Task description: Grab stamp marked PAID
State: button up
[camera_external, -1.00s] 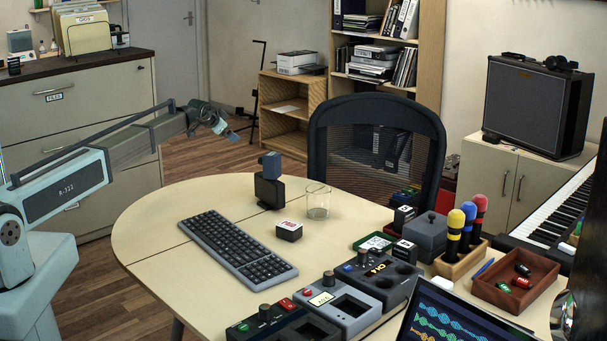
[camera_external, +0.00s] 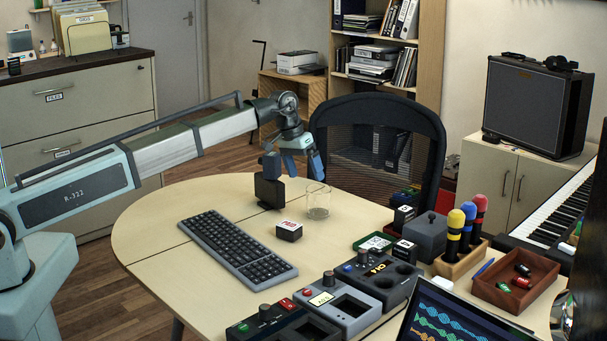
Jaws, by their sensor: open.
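A small black block (camera_external: 289,231) with a white top and red lettering lies on the desk, right of the keyboard; the lettering is too small to read surely as PAID. A dark upright stamp-like object (camera_external: 269,190) stands behind it. Small black blocks with white labels, one at the right (camera_external: 403,216) and one below it (camera_external: 404,251), are also unreadable. My gripper (camera_external: 302,162) is open and points down, with blue fingers. It hangs above the desk's far side, just right of the upright object's top, apart from the lettered block. Nothing shows between its fingers.
A clear glass (camera_external: 317,203) stands close to the upright object, below my gripper. A keyboard (camera_external: 237,248) lies left of the lettered block. Knobbed consoles (camera_external: 344,304), a microphone holder (camera_external: 459,262) and a wooden tray (camera_external: 514,287) crowd the right. The desk's left end is bare.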

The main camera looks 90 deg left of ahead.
aim_at(287, 225)
jog(key=s+d+f+n+g, duration=0.1)
jog(key=s+d+f+g, duration=0.15)
jog(key=s+d, duration=0.2)
jog(key=shift+g, duration=0.45)
jog(key=shift+s+d+f, duration=0.1)
jog(key=shift+f, duration=3.15)
jog(key=shift+d+f, duration=0.1)
jog(key=shift+f, duration=3.1)
jog(key=shift+c, duration=0.3)
jog(key=c, duration=1)
jog(key=shift+r, duration=0.15)
